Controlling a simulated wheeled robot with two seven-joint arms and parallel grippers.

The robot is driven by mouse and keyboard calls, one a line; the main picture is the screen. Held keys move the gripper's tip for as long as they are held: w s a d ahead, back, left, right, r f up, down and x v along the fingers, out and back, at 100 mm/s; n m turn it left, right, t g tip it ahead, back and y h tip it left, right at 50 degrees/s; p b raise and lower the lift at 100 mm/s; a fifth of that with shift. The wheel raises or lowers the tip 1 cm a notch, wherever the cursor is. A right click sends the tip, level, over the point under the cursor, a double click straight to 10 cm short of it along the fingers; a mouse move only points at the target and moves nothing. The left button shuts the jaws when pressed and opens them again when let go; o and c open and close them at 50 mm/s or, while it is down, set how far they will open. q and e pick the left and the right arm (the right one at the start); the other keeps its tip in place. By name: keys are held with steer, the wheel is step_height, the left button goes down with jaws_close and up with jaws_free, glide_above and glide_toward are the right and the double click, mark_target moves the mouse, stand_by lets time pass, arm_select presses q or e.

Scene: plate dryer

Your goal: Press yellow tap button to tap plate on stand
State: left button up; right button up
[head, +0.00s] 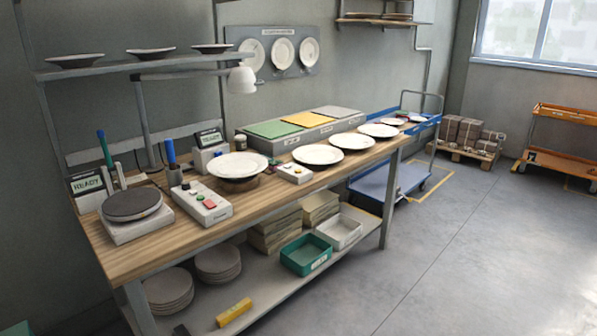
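A white plate (238,165) rests on a low brown round stand (236,183) on the workbench. A small white box (295,173) to its right carries small buttons; one looks yellow (298,169), but it is too small to be sure. A larger white control box (203,209) at the plate's front left has a red button (210,204) and other small controls. Neither of my grippers can be made out in the head view, and nothing is seen touching the plate or the boxes.
A dark round disc on a white base (136,230) stands at the bench's left end, by a READY display (87,185). Several white plates line the bench (318,154) to the right. Green, yellow and grey pads (274,129) lie behind. The floor (440,260) at right is clear.

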arm_select(q)
steer(key=shift+w, duration=0.1)
jaws_close()
stand_by(1.4)
